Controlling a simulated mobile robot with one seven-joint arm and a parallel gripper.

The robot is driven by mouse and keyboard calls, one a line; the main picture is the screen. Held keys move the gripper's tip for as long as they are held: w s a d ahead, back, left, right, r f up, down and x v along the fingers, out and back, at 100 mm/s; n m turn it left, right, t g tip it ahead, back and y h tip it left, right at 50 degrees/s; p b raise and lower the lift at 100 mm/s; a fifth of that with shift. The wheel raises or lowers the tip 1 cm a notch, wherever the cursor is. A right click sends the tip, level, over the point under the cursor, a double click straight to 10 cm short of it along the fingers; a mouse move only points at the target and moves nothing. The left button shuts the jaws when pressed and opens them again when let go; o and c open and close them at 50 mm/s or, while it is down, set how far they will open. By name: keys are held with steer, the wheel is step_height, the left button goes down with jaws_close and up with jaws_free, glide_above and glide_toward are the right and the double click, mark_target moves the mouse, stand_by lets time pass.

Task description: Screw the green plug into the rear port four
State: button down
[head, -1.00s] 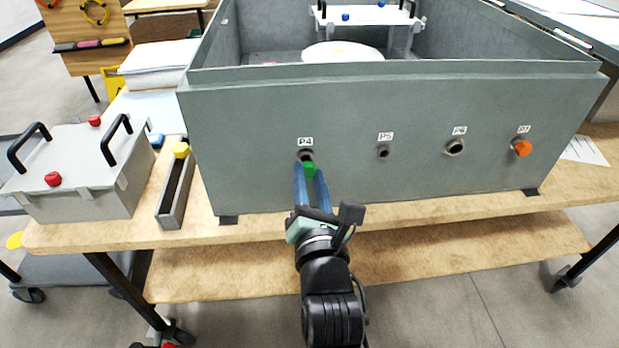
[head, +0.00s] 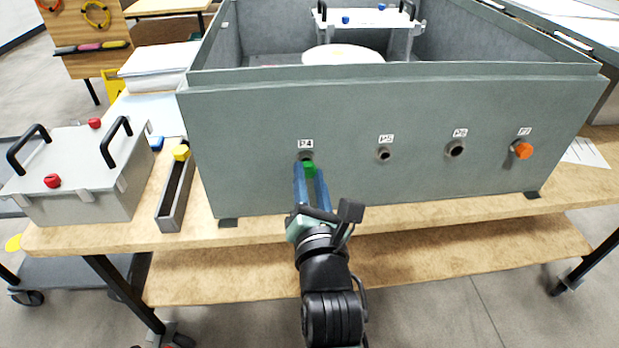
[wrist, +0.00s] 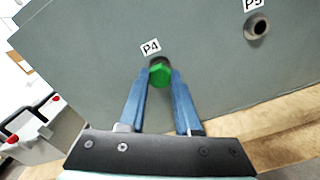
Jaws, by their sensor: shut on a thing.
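The green plug (head: 308,169) is between the blue fingertips of my gripper (head: 309,176), right at the port labelled P4 (head: 305,156) on the grey analyser wall. In the wrist view the green hexagonal head (wrist: 160,74) shows between the two fingers of my gripper (wrist: 161,84), just below the P4 label. The plug covers most of the port, with a dark rim showing above it. I cannot tell how deep the plug sits in the port. My gripper is shut on the plug.
Ports P5 (head: 384,155) and P6 (head: 455,149) are open; an orange plug (head: 523,151) sits in P7. A narrow grey tray (head: 168,214) with a yellow plug (head: 181,152) and a grey lidded box (head: 75,185) stand on the left of the wooden table.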

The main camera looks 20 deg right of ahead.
steer(key=shift+w+d, duration=0.1)
steer(key=shift+w, duration=0.25)
stand_by(0.4)
steer(key=c, duration=1.2)
jaws_free()
steer(key=shift+c, duration=0.2)
jaws_close()
